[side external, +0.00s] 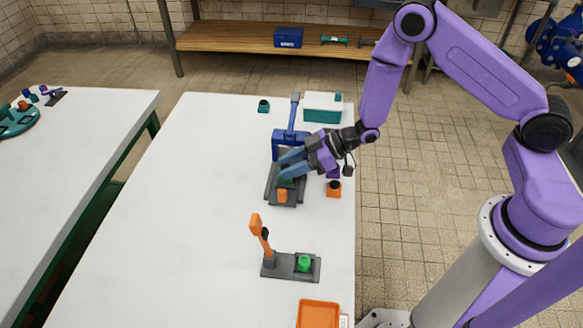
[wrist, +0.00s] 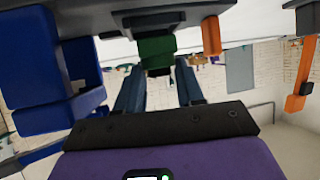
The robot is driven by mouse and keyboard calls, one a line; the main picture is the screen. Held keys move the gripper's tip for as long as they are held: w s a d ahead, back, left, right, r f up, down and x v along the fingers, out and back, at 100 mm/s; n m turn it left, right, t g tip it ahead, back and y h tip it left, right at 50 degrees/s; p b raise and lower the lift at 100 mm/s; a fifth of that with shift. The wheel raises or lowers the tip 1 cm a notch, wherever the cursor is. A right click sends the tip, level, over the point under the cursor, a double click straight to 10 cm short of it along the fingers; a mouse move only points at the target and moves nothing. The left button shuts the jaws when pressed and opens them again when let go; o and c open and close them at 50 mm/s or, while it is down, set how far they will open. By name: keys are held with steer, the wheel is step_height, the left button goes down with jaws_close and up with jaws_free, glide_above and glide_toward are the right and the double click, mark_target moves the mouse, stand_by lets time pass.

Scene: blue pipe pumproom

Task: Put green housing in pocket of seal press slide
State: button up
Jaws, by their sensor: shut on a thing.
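The seal press has a blue frame (side external: 284,146) with a raised lever, and a dark grey slide (side external: 272,190) with an orange handle (side external: 282,196) at its near end. My gripper (side external: 287,166) is over the slide, its blue fingers reaching in from the right. It is shut on a dark green housing (side external: 286,181), also seen between the fingers in the wrist view (wrist: 156,48). The housing is at or just above the slide; I cannot tell whether it sits in the pocket, which is hidden. The wrist view shows the blue frame (wrist: 35,60) close on the left.
A grey fixture (side external: 284,265) with an orange lever and bright green part stands nearer. An orange-and-black part (side external: 333,188) stands close right of the press. A teal-and-white bin (side external: 322,107) and small dark teal part (side external: 263,106) are behind; an orange tray (side external: 317,314) is in front. The table's left is clear.

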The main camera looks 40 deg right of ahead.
steer(key=shift+f, duration=0.6)
steer(key=shift+f, duration=0.1)
steer(key=o, duration=1.1)
steer(key=shift+o, duration=0.2)
